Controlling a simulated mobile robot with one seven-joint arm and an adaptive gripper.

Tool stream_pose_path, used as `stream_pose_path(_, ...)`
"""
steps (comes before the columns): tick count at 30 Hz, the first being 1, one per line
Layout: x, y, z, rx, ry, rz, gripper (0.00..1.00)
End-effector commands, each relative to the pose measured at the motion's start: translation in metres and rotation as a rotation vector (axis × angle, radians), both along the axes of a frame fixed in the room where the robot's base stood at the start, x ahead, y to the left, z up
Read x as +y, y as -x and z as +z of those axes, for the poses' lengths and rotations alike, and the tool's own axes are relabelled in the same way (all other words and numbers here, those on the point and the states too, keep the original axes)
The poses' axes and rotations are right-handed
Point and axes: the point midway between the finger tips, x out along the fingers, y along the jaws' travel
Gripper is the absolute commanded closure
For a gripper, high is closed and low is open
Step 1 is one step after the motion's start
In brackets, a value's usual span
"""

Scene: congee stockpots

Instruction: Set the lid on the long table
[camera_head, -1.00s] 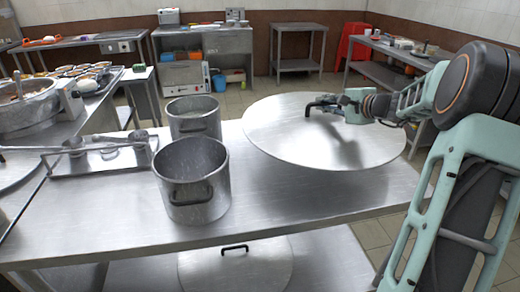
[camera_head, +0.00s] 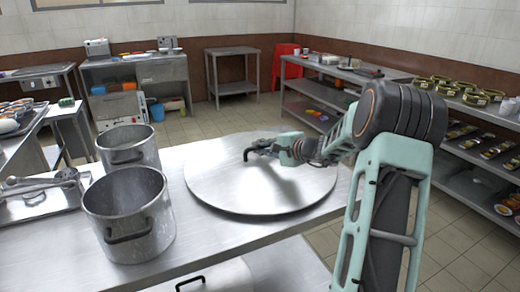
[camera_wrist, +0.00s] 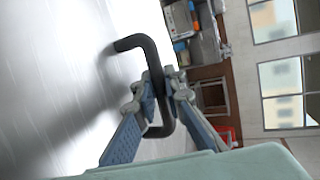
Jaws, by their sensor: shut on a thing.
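The lid (camera_head: 235,192) is a large, round, flat steel disc with a dark bent handle. In the head view it lies level over the right part of the near steel table (camera_head: 190,255); I cannot tell whether it touches the top. My gripper (camera_head: 262,148) is shut on the handle. In the wrist view, the gripper (camera_wrist: 155,100) has its fingers on both sides of the dark handle (camera_wrist: 133,42), with the lid's shiny face (camera_wrist: 50,80) to the left. The lid's far underside is hidden.
Two open steel pots (camera_head: 130,215) (camera_head: 128,148) stand left of the lid. A steel tray (camera_head: 35,205) lies further left. Another lid (camera_head: 215,278) shows below the tabletop. A long shelved table (camera_head: 440,95) with dishes lines the right wall. Tiled floor lies between.

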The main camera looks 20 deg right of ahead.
Motion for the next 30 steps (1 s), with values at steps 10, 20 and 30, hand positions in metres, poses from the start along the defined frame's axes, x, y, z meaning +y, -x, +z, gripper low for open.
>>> stream_pose_path(10, 0.0, 0.0, 0.0, 0.0, -0.001, 0.0, 0.73)
stream_pose_path(20, -0.005, 0.009, 0.004, 0.0, 0.001, -0.002, 0.73)
stream_pose_path(30, -0.027, 0.07, 0.028, 0.0, 0.001, -0.003, 0.73)
